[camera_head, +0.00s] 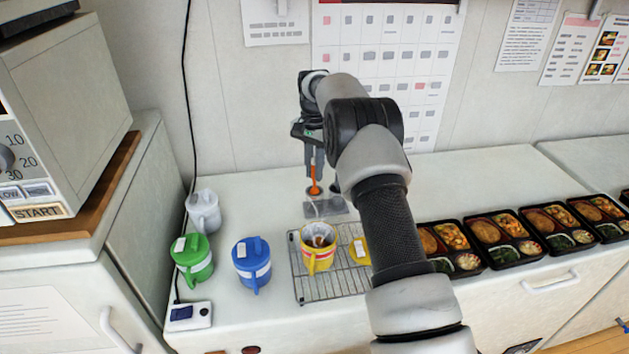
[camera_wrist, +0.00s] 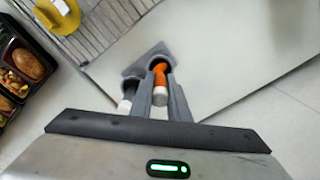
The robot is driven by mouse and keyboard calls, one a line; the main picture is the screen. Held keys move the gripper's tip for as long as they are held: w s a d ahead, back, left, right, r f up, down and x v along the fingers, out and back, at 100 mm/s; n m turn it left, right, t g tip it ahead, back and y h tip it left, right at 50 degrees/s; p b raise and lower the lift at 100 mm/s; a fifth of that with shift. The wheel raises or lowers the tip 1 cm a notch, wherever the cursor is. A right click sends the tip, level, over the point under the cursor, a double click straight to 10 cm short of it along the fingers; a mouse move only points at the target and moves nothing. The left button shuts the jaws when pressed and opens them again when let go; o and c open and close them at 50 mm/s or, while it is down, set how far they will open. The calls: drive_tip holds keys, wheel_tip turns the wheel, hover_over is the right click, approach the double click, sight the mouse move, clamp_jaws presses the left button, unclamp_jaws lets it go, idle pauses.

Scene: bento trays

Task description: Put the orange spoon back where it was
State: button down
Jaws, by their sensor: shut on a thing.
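The orange spoon (camera_head: 314,189) is upright at the back of the counter, above or in a grey holder (camera_head: 340,208). My gripper (camera_head: 314,168) is shut on it from above. In the wrist view the orange handle (camera_wrist: 160,78) with its white end shows between my fingers (camera_wrist: 160,92). It lines up with one ring of the holder (camera_wrist: 135,69). A dark handle (camera_wrist: 127,92) with a white end stands in the ring beside it. How deep the spoon sits is hidden.
A yellow mug (camera_head: 318,262) with dark contents stands on a wire rack (camera_head: 340,283), next to a yellow lid (camera_head: 359,252). Blue (camera_head: 252,262), green (camera_head: 193,260) and white (camera_head: 204,212) mugs are at left. Several bento trays (camera_head: 487,232) line the right. The wall is close behind.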

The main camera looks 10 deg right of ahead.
drive_tip(key=shift+f, duration=1.7)
drive_tip(key=shift+f, duration=0.15)
drive_tip(key=c, duration=1.7)
unclamp_jaws()
